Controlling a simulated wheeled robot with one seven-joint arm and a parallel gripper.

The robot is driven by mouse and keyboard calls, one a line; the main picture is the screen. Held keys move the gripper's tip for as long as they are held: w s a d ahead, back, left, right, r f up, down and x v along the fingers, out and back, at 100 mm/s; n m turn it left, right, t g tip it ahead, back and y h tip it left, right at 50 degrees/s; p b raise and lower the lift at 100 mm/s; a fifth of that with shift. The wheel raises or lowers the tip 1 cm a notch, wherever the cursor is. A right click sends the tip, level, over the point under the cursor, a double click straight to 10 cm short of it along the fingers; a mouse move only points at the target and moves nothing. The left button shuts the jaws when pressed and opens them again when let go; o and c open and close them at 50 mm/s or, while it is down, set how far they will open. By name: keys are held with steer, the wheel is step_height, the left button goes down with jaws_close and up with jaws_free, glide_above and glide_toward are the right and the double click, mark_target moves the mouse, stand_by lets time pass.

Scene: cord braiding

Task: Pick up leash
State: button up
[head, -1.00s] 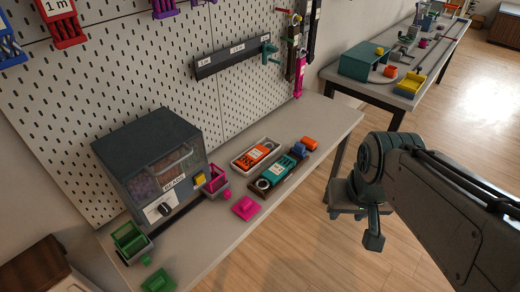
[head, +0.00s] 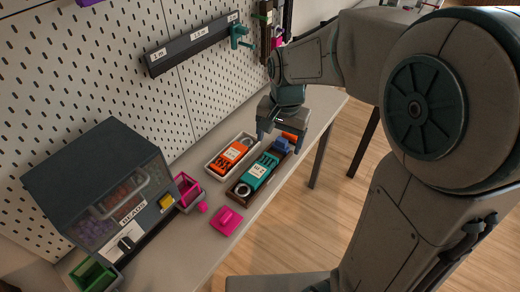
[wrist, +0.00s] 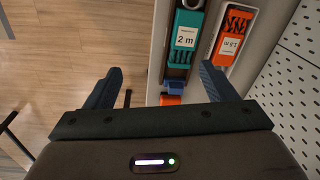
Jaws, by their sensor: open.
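A teal cord bundle with a white label reading 2 m (head: 262,169) lies in a dark brown tray (head: 234,194) on the bench. It also shows in the wrist view (wrist: 186,40), with a blue clasp-like piece (wrist: 175,86) at its end. An orange bundle with a white label (head: 230,156) lies in a white tray beside it, also in the wrist view (wrist: 234,28). I cannot tell which is the leash meant. My gripper (head: 281,141) is open and empty, above the blue-piece end of the brown tray. In the wrist view its fingers (wrist: 162,74) are spread wide.
A small orange block (wrist: 170,99) lies beyond the brown tray's end. A bead dispenser (head: 100,185), a magenta bin (head: 187,191) and a magenta piece (head: 227,221) stand on the bench. A pegboard (head: 110,70) rises behind, with a dark rail (head: 190,46).

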steer(key=m, duration=0.2)
glide_above(256, 173)
step_height(256, 173, down, 6)
steer(key=r, duration=0.1)
steer(key=f, duration=0.1)
steer(key=shift+g, duration=0.4)
step_height(256, 173, down, 14)
steer(key=shift+r+b, duration=0.2)
steer(key=shift+b, duration=0.1)
steer(key=c, duration=1.2)
